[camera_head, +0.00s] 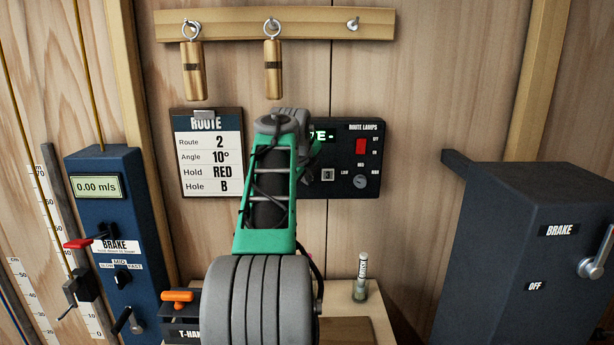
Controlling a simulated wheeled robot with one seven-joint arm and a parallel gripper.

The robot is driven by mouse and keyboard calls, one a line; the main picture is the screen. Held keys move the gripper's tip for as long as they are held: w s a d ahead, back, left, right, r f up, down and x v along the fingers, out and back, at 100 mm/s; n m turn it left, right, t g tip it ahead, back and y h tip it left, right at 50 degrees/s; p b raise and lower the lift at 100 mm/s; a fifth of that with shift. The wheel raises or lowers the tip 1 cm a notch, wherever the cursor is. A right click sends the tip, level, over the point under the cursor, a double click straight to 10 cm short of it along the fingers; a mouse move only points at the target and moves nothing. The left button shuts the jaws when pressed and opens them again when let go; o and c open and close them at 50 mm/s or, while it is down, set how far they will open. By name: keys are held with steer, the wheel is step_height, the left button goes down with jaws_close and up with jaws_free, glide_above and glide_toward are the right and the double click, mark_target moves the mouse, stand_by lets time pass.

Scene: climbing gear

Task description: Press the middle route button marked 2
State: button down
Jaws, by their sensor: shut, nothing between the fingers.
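The black ROUTE LAMPS panel (352,186) is on the wooden wall, just right of centre. My green and grey arm covers its left part. I cannot make out a button marked 2, and part of the button area is hidden.
Blue brake boxes stand at left (105,200) and right (520,250).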

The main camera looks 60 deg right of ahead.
steer(key=shift+w+d, duration=0.15)
steer(key=shift+d, duration=0.1)
stand_by(0.6)
steer(key=shift+s+a+b, duration=0.35)
steer(key=shift+a+b, duration=0.25)
steer(key=shift+a, duration=0.1)
steer(key=a+b, duration=0.1)
steer(key=s+a+b, duration=0.1)
steer(key=a, duration=0.1)
steer(key=s+a+b, duration=0.1)
steer(key=b, duration=0.1)
steer(key=shift+s+a, duration=0.15)
steer(key=shift+a, duration=0.1)
